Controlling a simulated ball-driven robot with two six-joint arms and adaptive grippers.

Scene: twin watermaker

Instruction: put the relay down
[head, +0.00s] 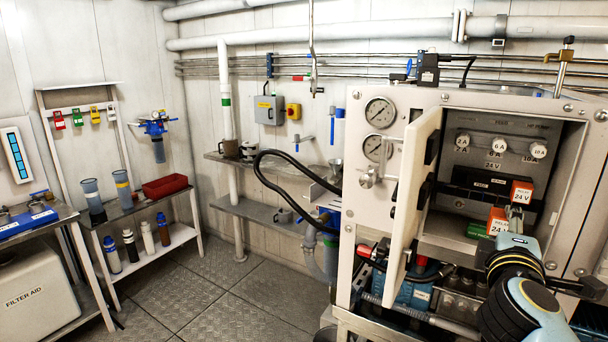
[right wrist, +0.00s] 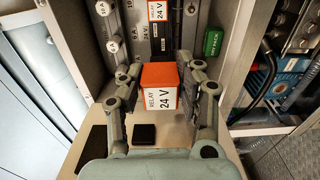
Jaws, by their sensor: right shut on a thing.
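An orange relay (head: 497,220) with a white "24 V" label is in my right gripper (head: 508,226), inside the open control cabinet (head: 558,192). In the right wrist view the same relay (right wrist: 160,88) sits between both fingers of the right gripper (right wrist: 166,92), which are shut on its sides. A second orange relay (head: 521,192) stands just behind and above it; its label also shows in the right wrist view (right wrist: 158,10). The underside of the held relay is hidden. My left gripper is out of view.
The cabinet door (head: 415,195) stands open to the left of my right arm. A green block (head: 475,230) lies left of the held relay and shows in the right wrist view (right wrist: 213,42). Fuse knobs (head: 499,145) line the cabinet's upper back. A bare pale surface (right wrist: 165,118) lies below the relay.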

